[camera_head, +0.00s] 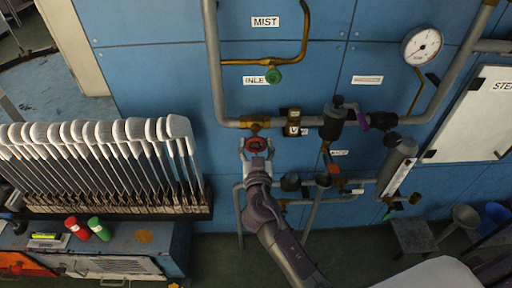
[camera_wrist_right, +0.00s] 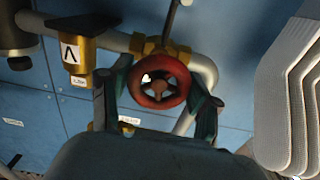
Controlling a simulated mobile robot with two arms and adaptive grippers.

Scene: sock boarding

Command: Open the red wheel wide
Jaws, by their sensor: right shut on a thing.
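The red wheel (camera_head: 257,145) sits on a brass valve (camera_head: 255,123) on the grey pipe along the blue wall. My right gripper (camera_head: 257,149) reaches up to it from below, with one finger on each side of the wheel. In the right wrist view the red wheel (camera_wrist_right: 159,83) lies between the two fingertips of my right gripper (camera_wrist_right: 160,85), which is shut on its rim. The wheel has a few spokes and a round hub. My left gripper does not show in the head view.
A green wheel (camera_head: 273,76) is on the brass pipe above. A dark valve body (camera_head: 333,122) and a gauge (camera_head: 422,46) are to the right. A rack of white sock boards (camera_head: 100,150) stands left. Red and green bottles (camera_head: 76,228) are on the bench below it.

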